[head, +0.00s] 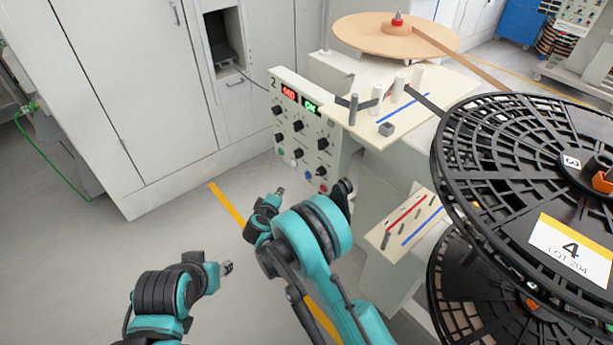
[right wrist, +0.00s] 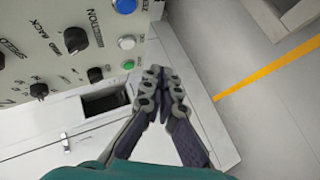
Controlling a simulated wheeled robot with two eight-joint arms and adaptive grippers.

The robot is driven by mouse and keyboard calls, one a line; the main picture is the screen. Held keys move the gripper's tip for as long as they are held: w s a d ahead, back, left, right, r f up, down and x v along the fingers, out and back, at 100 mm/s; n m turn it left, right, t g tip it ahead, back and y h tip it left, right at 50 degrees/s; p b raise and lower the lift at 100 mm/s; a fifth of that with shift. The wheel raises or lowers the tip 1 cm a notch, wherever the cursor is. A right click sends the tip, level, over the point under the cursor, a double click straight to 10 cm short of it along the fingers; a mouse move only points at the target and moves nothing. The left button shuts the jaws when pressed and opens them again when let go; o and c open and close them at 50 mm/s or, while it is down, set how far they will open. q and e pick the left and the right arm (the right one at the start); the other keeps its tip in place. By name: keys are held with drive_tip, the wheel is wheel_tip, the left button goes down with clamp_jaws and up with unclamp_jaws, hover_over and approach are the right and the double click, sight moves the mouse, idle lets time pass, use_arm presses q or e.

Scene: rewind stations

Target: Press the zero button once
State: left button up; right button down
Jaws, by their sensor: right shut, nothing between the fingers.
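The control panel (head: 290,130) stands upright on the station marked 2, with knobs, a red display and a green display. The blue zero button (head: 308,174) is low on its face. In the right wrist view the blue button (right wrist: 124,6) is at the top edge, its label partly cut off. My right gripper (head: 280,191) is shut and empty, in front of the panel's lower part and apart from the blue button in the picture. In the right wrist view its fingertips (right wrist: 160,74) are together, beside the green button. My left gripper (head: 227,267) is lower left; its jaws are too small to judge.
A white button and a green button (right wrist: 128,64) line up with the blue one. A red button (head: 323,188) is near the panel's lower corner. Black reels (head: 465,150) stand at the right. White cabinets (head: 120,80) stand behind. Floor at the left is clear.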

drive_tip(key=w+d, duration=0.5)
drive_tip(key=d, duration=0.2)
drive_tip(key=shift+w+d, duration=0.1)
drive_tip(key=shift+d, duration=0.05)
idle(1.5)
drive_tip(key=shift+w+d, duration=0.15)
drive_tip(key=shift+d, duration=0.05)
drive_tip(key=shift+w+d, duration=0.25)
drive_tip(key=shift+d, duration=0.1)
idle(0.7)
idle(0.3)
drive_tip(key=shift+s+a, duration=0.5)
drive_tip(key=shift+a, duration=0.15)
drive_tip(key=shift+a, duration=0.15)
drive_tip(key=s+a, duration=0.1)
drive_tip(key=a, duration=0.1)
drive_tip(key=s+a, duration=0.1)
drive_tip(key=s, duration=0.1)
drive_tip(key=shift+a, duration=0.4)
